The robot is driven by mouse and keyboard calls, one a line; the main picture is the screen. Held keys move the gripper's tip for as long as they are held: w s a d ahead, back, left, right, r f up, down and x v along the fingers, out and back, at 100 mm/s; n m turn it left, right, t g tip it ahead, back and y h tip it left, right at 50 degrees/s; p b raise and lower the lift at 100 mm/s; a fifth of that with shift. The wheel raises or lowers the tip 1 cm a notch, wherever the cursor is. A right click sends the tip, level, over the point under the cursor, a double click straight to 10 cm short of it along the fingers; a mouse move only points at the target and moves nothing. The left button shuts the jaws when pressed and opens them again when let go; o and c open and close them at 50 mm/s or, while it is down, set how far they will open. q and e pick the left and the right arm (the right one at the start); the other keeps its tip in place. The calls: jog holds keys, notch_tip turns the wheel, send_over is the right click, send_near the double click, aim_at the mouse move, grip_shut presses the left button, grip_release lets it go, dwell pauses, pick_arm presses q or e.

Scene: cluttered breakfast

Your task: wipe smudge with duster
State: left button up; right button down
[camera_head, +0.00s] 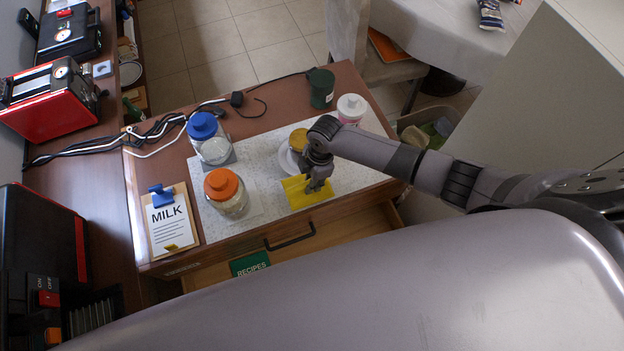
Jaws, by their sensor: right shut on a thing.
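The duster looks like a yellow cloth (296,197) lying on the speckled pale surface of the wooden cabinet, near its front edge. My right gripper (317,188) reaches in from the right and points down onto the cloth. It is shut on the duster, and its fingers cover part of it. I cannot make out a smudge; it may be hidden under the cloth or the gripper. My left gripper is not in view.
Orange-lidded (228,196) and blue-lidded (213,148) jars stand to the left. White (351,108) and green (320,90) containers stand behind. The drawer (330,232) below is open.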

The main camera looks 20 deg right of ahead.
notch_tip(320, 180, up, 2)
jog(key=shift+p, duration=0.9)
jog(key=shift+r+b, duration=0.2)
jog(key=shift+b, duration=0.1)
jog(key=shift+r, duration=0.3)
